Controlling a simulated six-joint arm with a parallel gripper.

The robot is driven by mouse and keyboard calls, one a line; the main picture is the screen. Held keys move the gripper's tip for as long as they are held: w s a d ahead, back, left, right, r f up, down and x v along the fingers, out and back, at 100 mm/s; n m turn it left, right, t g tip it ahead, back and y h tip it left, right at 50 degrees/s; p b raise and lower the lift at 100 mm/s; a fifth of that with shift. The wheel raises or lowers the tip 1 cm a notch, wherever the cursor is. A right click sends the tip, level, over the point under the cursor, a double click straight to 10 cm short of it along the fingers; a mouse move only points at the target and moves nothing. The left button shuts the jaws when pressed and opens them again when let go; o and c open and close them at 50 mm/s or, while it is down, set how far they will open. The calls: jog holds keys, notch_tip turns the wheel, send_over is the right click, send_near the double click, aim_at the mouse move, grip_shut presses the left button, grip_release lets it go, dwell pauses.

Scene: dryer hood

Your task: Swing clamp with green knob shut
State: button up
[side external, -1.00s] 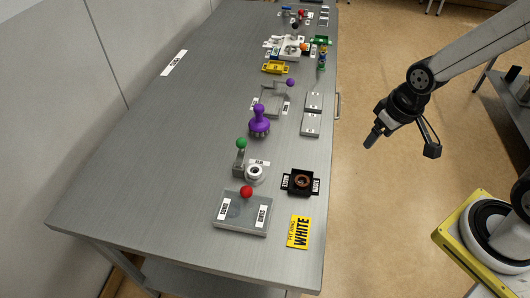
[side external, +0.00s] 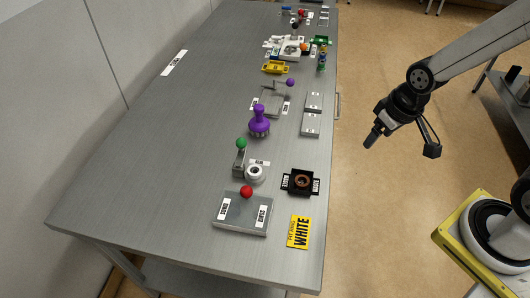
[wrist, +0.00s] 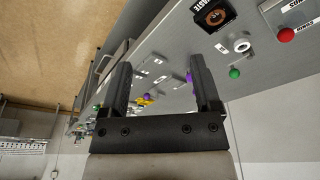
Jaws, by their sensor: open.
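The clamp with the green knob (side external: 241,143) stands on the metal table, its grey upright body (side external: 239,162) beside a white round ring piece (side external: 255,174). The knob is at the top of the upright arm. In the wrist view the green knob (wrist: 234,73) shows to the right of my gripper, near the white ring (wrist: 241,46). My gripper (side external: 370,140) hangs in the air off the right side of the table, well away from the clamp. In the wrist view its two fingers (wrist: 158,85) are apart with nothing held between them.
A red-knobbed plate (side external: 240,215), a black square fixture (side external: 300,182), a yellow sign (side external: 298,232) and a purple knobbed piece (side external: 259,122) surround the clamp. More fixtures line the table's far end.

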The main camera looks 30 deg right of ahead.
jog(key=w+a+m, duration=0.3)
jog(key=w+a, duration=0.1)
jog(key=w, duration=0.6)
jog(key=m+y, duration=0.1)
jog(key=m, duration=0.6)
send_over(242, 139)
jog(key=s, duration=0.1)
jog(key=s+x, duration=0.1)
jog(key=x, duration=0.5)
jog(key=shift+s+d+f+g, duration=0.1)
jog(key=shift+s+d+g, duration=0.25)
jog(key=shift+d, duration=0.25)
jog(key=shift+w+f, duration=0.1)
jog(key=shift+f, duration=0.05)
jog(key=shift+w+a+f, duration=0.15)
jog(key=shift+w+f, duration=0.05)
jog(key=shift+f, duration=1)
jog(key=shift+w+a+f, duration=0.15)
jog(key=shift+f, duration=1.1)
jog(key=shift+w+a+f, duration=0.15)
jog(key=shift+w+f, duration=0.05)
jog(key=shift+f, duration=1)
grip_shut()
